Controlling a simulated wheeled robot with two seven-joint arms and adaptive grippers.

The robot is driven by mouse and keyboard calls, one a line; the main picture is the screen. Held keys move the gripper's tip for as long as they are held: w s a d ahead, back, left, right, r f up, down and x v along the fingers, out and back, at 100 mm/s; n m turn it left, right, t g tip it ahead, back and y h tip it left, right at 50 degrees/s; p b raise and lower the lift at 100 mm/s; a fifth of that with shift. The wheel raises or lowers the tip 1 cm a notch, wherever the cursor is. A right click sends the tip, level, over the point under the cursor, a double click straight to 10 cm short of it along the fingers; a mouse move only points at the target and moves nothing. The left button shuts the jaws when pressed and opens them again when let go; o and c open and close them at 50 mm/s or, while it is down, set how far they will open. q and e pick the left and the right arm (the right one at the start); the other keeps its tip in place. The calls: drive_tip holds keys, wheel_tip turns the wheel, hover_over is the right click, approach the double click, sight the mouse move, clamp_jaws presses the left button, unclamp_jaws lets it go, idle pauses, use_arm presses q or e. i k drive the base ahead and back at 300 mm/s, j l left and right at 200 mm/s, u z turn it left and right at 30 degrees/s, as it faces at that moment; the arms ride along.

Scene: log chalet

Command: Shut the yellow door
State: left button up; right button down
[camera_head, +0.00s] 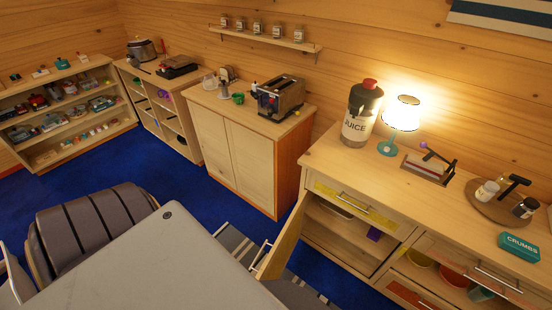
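The yellow door (283,236) stands swung open at the left end of the long wooden cabinet (335,160). It juts out toward the lower left of the head view, and its bar handle (262,255) shows near its free edge. The open compartment (340,232) beside it shows a shelf with a purple thing (374,234) on it. A yellow drawer front (356,207) with a bar handle lies above the opening. The door's lower part is hidden by the picture's lower foreground. Neither of my grippers is in view.
A grey flat surface (140,265) fills the lower left foreground. A dark padded chair (92,222) stands behind it; slatted pieces (236,246) lie near the door. A juice jar (361,115) and lit lamp (401,115) stand on the cabinet. Blue carpet (195,190) is clear behind.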

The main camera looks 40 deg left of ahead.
sight(275, 263)
drive_tip(key=k+j+z, duration=0.1)
drive_tip(key=j, duration=0.25)
drive_tip(key=k+j+z, duration=0.1)
drive_tip(key=j, duration=0.25)
drive_tip(key=k+j+z, duration=0.1)
drive_tip(key=j, duration=0.25)
drive_tip(key=j+z, duration=0.1)
drive_tip(key=j, duration=0.25)
drive_tip(key=k+j+z, duration=0.1)
drive_tip(key=j, duration=0.25)
drive_tip(key=k+j+z, duration=0.1)
drive_tip(key=j, duration=0.25)
drive_tip(key=j+z, duration=0.15)
drive_tip(key=j, duration=0.45)
drive_tip(key=k+j+z, duration=0.15)
drive_tip(key=j, duration=0.4)
